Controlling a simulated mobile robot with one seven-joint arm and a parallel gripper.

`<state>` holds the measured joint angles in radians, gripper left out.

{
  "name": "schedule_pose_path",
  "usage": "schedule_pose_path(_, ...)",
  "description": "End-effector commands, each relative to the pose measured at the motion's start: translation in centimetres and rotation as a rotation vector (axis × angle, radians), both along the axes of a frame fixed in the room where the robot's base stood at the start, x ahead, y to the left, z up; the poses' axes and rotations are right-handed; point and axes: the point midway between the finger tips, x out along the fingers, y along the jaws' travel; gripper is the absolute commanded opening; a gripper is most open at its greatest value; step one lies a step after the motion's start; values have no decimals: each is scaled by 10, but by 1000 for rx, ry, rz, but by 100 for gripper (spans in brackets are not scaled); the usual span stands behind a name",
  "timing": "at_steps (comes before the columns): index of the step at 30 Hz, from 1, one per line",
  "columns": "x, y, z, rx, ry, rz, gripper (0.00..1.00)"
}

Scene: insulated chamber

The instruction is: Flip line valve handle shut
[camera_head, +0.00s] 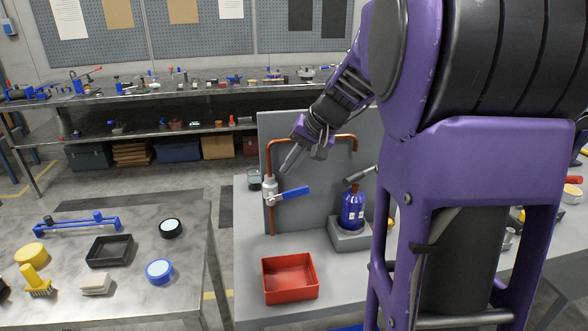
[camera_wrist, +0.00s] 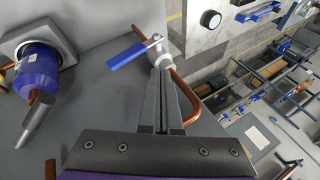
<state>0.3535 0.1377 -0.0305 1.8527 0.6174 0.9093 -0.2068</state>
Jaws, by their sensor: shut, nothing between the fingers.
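The line valve (camera_head: 270,187) has a pale metal body on an upright copper pipe (camera_head: 271,220) in front of a grey panel. Its blue handle (camera_head: 294,193) points right, roughly crosswise to the pipe and tilted slightly up. My gripper (camera_head: 284,171) is shut and empty, its fingertips just above and right of the valve body. In the wrist view, the shut fingers (camera_wrist: 170,80) reach toward the valve body (camera_wrist: 158,54), with the blue handle (camera_wrist: 128,55) extending left of them. I cannot tell whether the fingertips touch the valve.
A blue bottle (camera_head: 353,210) sits in a grey holder (camera_head: 348,236) right of the valve. A red tray (camera_head: 290,279) lies on the bench in front. A grey panel (camera_head: 315,200) stands behind the pipe. The left table (camera_head: 130,259) holds several small parts.

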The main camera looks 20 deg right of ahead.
Motion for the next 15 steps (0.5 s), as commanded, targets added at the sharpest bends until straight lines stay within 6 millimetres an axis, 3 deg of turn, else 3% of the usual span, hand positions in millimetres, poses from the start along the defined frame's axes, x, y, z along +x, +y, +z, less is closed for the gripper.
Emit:
schedule_pose_path(6,-27,-33,35,-1,-2,-3,0)
schedule_pose_path(15,-48,-57,60,-1,0,-1,0)
